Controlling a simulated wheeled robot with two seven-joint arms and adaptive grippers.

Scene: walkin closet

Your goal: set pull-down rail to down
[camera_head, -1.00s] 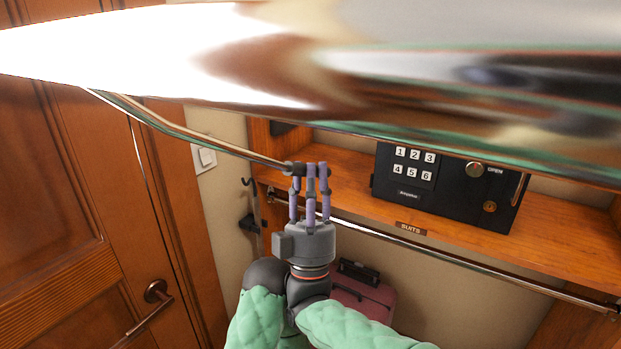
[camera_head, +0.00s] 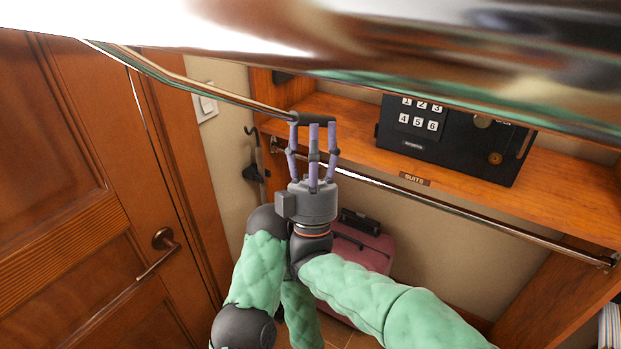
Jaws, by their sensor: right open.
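The pull-down rail is a big, shiny chrome bar (camera_head: 400,40) that crosses the top of the view, very close to the camera. A thin chrome rod (camera_head: 200,85) slopes from its left side down to a short dark handle (camera_head: 314,118). My right gripper (camera_head: 313,128) points up from below, with its purple fingers spread at the handle. The fingertips meet or overlap the handle's ends; whether they touch it I cannot tell. The right gripper is open. My left gripper is not in view.
A wooden shelf (camera_head: 360,158) holds a black safe (camera_head: 450,145). A fixed chrome rail (camera_head: 450,208) runs below the shelf. A reddish suitcase (camera_head: 365,250) stands underneath, behind my arm. A wooden door (camera_head: 60,200) with a handle (camera_head: 160,250) is on the left.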

